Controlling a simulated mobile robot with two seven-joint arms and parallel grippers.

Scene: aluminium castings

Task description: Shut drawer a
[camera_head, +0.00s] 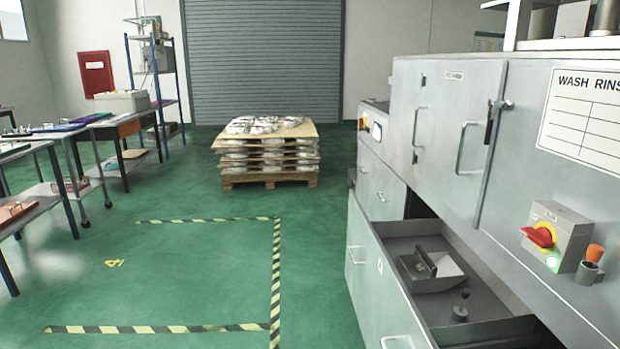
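An open drawer (376,277) sticks out to the left from the grey wash cabinet at the lower right. Its tall grey front bears a small mark that looks like a letter A, and two bar handles (355,255) show on it. The inside of the drawer is visible from above. It holds a grey angular box-like part (432,270) and a small upright knobbed piece (461,306). The near end of the drawer is cut off by the frame's bottom edge. Neither of my grippers is in view.
The grey cabinet (437,140) has closed doors with handles, and a red-and-yellow switch (540,236) on its front. Striped floor tape (276,270) marks open green floor left of the drawer. A loaded pallet (268,152) stands behind. Worktables (90,122) line the left.

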